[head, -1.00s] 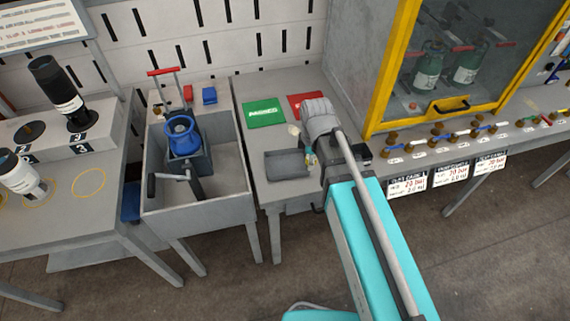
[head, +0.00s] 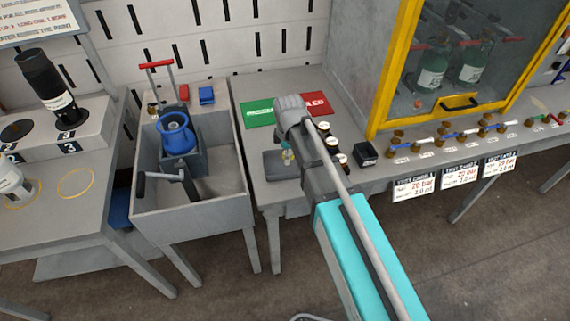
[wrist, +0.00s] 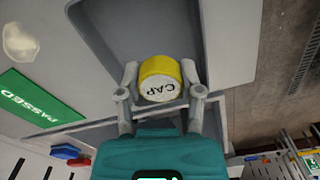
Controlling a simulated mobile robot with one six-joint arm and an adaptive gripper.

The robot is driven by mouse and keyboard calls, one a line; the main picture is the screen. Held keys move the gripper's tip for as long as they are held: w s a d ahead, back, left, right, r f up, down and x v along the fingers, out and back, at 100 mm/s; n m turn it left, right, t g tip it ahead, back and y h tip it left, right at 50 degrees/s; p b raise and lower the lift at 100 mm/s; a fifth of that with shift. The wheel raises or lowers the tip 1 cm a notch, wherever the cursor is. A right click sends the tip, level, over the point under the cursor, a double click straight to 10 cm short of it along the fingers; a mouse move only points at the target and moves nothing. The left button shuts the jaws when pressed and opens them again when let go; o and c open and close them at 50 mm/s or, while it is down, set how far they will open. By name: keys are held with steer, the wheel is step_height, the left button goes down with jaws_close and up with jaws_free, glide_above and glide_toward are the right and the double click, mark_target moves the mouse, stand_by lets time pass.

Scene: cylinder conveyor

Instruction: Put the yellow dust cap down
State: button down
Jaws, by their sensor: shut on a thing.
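The yellow dust cap (wrist: 158,78) has a pale end face marked CAP. In the wrist view it sits between the two fingers of my gripper (wrist: 159,73), which is shut on it. Behind the cap is the grey tray (wrist: 108,22). I cannot tell whether the cap touches the tray floor. In the head view my gripper (head: 288,157) is over the grey tray (head: 273,172) on the bench, mostly hidden by my wrist. The cap is hardly visible there.
A green PASSED mat (head: 259,114) and a red mat (head: 317,104) lie behind the tray. A sink with a blue vessel (head: 178,138) is left. A yellow-framed cabinet (head: 388,75) stands at the right.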

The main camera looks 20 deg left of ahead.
mark_target(286, 166)
stand_by(0.3)
steer(key=shift+w+a+f+b, duration=0.3)
steer(key=shift+a+f+b, duration=0.15)
steer(key=shift+f+b, duration=0.25)
steer(key=shift+s+f+b, duration=0.1)
steer(key=shift+f+b, duration=1.2)
steer(key=shift+f, duration=0.15)
steer(key=shift+c, duration=1.3)
jaws_free()
steer(key=shift+r, duration=0.2)
step_height(286, 166, up, 12)
steer(key=p, duration=1.2)
steer(key=shift+d, duration=0.1)
